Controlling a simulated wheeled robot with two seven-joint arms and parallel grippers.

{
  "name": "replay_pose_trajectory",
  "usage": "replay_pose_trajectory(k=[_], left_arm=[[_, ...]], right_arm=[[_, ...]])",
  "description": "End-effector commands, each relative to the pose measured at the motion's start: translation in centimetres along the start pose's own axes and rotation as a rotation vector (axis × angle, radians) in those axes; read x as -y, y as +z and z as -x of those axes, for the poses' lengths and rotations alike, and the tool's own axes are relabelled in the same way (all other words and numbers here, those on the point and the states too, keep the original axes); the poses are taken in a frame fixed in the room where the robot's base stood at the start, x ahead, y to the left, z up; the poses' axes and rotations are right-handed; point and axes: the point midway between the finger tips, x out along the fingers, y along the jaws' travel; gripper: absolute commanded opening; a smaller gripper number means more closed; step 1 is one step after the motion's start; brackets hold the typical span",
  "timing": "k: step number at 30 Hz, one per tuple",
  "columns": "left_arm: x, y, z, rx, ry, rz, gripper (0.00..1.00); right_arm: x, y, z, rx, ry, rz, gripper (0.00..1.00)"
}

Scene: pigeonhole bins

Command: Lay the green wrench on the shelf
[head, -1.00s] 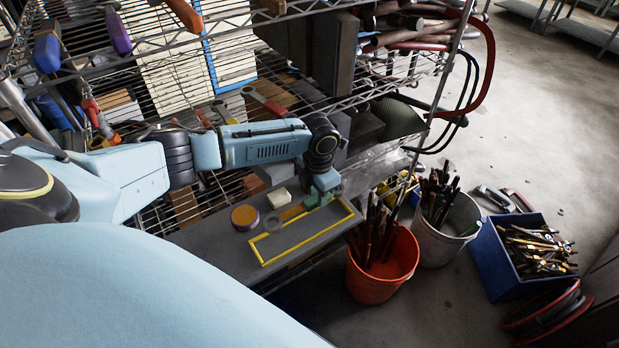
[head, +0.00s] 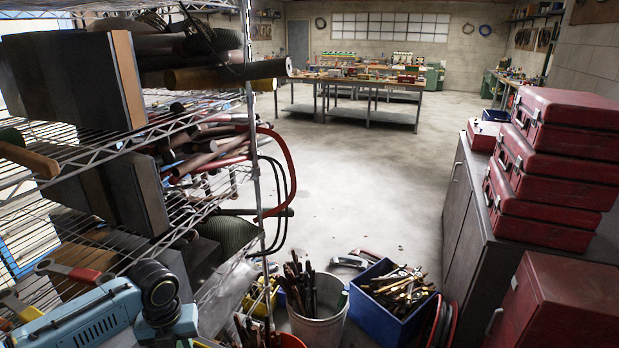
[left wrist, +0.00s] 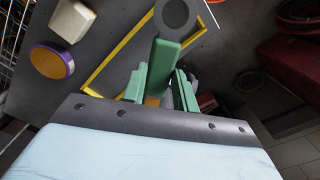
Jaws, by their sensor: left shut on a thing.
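The green wrench (left wrist: 166,53) has a green handle and a grey ring end, and shows in the left wrist view. My left gripper (left wrist: 160,88) is shut on its handle, with the ring end pointing away from the palm. The wrench is over a dark grey shelf board (left wrist: 97,35), beside a yellow outline (left wrist: 112,59); I cannot tell whether it touches the board. In the head view only my left wrist shows at the bottom left; the fingers and wrench are out of that picture. My right gripper is not in view.
On the board lie a white block (left wrist: 72,20) and an orange-and-purple round thing (left wrist: 52,61). In the head view, a wire rack (head: 100,155) is at left. A white bucket (head: 318,322), a blue crate (head: 372,308) and red toolboxes (head: 553,150) stand right. The middle floor is clear.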

Motion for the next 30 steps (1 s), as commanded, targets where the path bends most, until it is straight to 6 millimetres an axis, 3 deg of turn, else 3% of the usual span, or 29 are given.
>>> replay_pose_trajectory(k=[12,30], left_arm=[[2.6,-1.0,1.2,0.001,-0.003,0.685,0.01],[5.0,-3.1,3.0,0.001,-0.004,1.683,0.01]], right_arm=[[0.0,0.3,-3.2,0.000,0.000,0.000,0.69],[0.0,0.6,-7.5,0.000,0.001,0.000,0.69]])
